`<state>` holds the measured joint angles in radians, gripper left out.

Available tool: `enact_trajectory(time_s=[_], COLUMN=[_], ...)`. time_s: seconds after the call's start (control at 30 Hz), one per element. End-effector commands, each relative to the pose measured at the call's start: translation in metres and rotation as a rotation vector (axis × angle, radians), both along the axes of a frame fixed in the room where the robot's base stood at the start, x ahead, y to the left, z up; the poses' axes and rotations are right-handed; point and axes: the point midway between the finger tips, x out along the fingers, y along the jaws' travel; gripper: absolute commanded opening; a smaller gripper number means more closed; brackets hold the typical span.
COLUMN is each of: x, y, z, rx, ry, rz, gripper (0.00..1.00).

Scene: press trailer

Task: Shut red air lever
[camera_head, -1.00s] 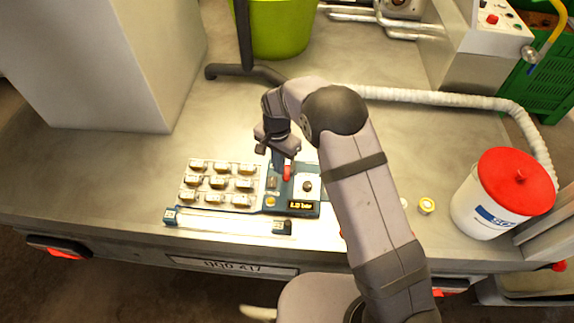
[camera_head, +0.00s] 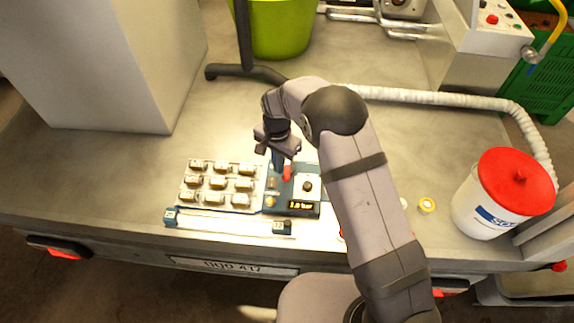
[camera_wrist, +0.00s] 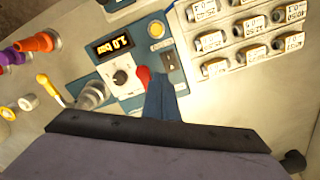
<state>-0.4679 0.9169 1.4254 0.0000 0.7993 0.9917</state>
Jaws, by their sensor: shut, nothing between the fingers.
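The red air lever (camera_head: 287,173) stands on the blue control panel (camera_head: 291,209), beside a black knob and a small display. The display appears to read about 1.0 bar. My gripper (camera_head: 278,166) is shut and empty, pointing down at the panel just left of the lever. In the wrist view the blue fingers of my gripper (camera_wrist: 162,92) lie right beside the red lever (camera_wrist: 143,76), close to or touching it; I cannot tell which. The fingers and arm partly hide the lever's lower part.
A block of several labelled metal pieces (camera_head: 217,186) lies left of the panel, with a clear bar (camera_head: 228,221) in front. A white bucket with a red lid (camera_head: 516,182) stands at the right. A pale hose (camera_head: 440,97) runs behind. The tabletop left of my arm is mostly free.

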Motion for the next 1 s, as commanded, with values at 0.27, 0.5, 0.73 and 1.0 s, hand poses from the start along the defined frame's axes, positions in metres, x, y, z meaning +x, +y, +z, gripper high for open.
enact_trajectory(time_s=[0.27, 0.5, 0.73, 1.0], x=[0.000, 0.000, 0.000, 0.000], y=[0.000, 0.000, 0.000, 0.000], z=[0.000, -0.001, -0.013, -0.013], rx=[0.000, 0.000, -0.001, 0.000], ry=[0.000, 0.000, 0.001, 0.000], rz=[0.000, 0.000, 0.000, 0.000], gripper=[0.00, 0.00, 0.00, 0.00])
